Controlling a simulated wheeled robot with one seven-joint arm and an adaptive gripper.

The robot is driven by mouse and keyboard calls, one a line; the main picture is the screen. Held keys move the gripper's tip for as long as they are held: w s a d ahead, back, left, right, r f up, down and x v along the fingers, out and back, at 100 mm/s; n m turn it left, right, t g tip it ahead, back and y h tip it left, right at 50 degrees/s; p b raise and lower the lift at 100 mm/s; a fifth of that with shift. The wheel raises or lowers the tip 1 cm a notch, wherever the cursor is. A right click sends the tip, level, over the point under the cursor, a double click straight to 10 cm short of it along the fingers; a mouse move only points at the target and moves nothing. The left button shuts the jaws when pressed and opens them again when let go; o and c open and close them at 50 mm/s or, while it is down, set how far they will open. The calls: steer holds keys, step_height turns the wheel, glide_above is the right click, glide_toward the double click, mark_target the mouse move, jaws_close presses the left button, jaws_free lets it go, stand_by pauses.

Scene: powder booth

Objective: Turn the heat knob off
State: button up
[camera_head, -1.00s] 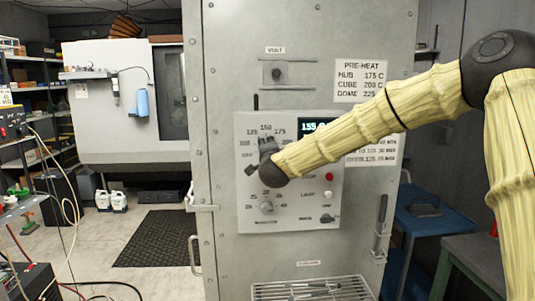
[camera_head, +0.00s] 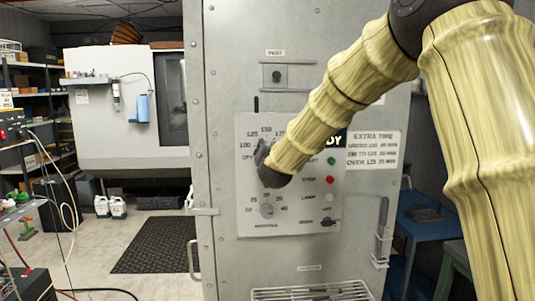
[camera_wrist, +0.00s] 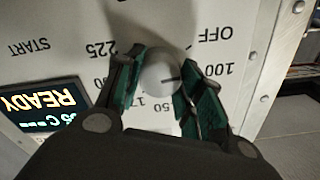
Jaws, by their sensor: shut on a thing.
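The heat knob (camera_wrist: 158,73) is a round grey dial with a dark pointer line, on the oven's panel, seen upside down in the wrist view. Printed marks circle it: OFF, 100 and 225 are readable, others are partly covered. The pointer line points toward the side of the 100 mark, away from 225, not at OFF. My gripper (camera_wrist: 164,66) is shut on the knob, with a green-padded finger on either side. In the head view my gripper (camera_head: 262,150) is at the panel's upper left, and my wrist hides most of the knob.
The lit display (camera_wrist: 42,108) reads READY. Below my wrist in the head view are a smaller dial (camera_head: 267,210), a red button (camera_head: 330,181) and a white lamp button (camera_head: 328,197). A vertical handle (camera_head: 382,232) is at the right, a wire rack (camera_head: 312,292) below.

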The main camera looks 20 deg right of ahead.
steer(key=n, duration=0.2)
steer(key=n+b, duration=0.1)
steer(key=n, duration=0.1)
steer(key=shift+f+n, duration=0.2)
steer(key=shift+n, duration=0.2)
stand_by(0.4)
steer(key=o, duration=1)
steer(key=shift+r, duration=0.1)
steer(key=shift+s, duration=0.15)
steer(key=v, duration=1.1)
steer(key=shift+s, duration=0.35)
